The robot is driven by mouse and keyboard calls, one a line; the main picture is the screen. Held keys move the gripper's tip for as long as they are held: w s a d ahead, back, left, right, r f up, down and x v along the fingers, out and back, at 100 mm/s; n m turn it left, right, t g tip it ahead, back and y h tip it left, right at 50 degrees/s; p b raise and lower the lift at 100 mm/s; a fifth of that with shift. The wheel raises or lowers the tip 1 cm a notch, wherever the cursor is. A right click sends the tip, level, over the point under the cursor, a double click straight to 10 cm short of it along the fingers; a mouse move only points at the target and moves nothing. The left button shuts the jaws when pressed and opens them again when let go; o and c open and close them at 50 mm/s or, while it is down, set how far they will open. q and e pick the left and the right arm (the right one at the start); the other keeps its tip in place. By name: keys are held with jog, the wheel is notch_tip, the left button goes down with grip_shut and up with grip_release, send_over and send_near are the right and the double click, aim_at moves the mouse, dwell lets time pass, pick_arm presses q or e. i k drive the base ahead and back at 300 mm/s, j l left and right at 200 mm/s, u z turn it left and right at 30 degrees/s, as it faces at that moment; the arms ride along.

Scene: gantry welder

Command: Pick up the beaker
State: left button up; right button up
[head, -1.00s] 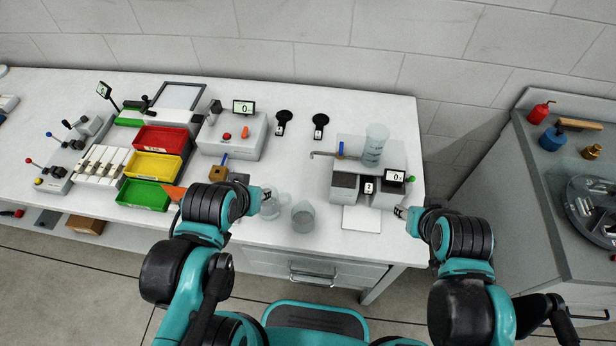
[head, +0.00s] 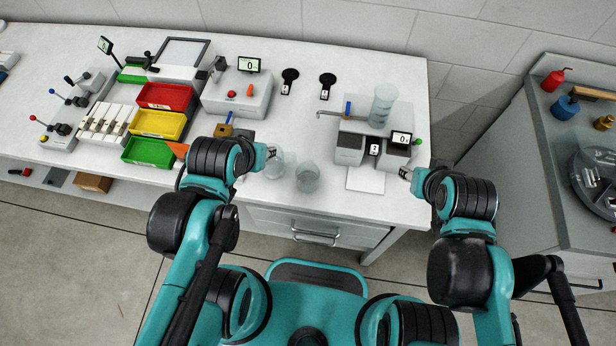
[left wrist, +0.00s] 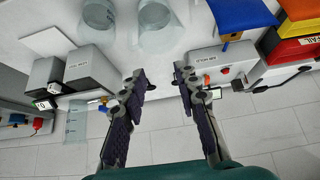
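Two clear glass vessels stand upright near the bench's front edge. The left one (head: 276,165) also shows in the left wrist view (left wrist: 157,16). The right one, a plain beaker (head: 307,177), also shows there (left wrist: 98,13). A tall, marked clear vessel (head: 382,106) stands on the grey two-block device; it also shows in the left wrist view (left wrist: 76,121). My left gripper (left wrist: 165,78) is open, with nothing between its fingers. In the head view it (head: 268,153) is beside the left glass vessel. My right gripper (head: 406,173) is right of the white pad; its fingers are too small to read.
The grey device (head: 350,143) stands behind a white pad (head: 366,179). Red (head: 165,96), yellow (head: 158,123) and green (head: 149,151) bins stand to the left. A grey box with a display (head: 236,95) is behind the glass vessels. A second bench (head: 540,150) is at the right.

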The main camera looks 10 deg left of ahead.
aim_at(308, 164)
jog(key=k+l+u, duration=0.15)
jog(key=u, duration=0.25)
jog(key=k+l+u, duration=0.1)
jog(key=u, duration=0.25)
jog(key=k+u, duration=0.25)
jog(key=u, duration=0.15)
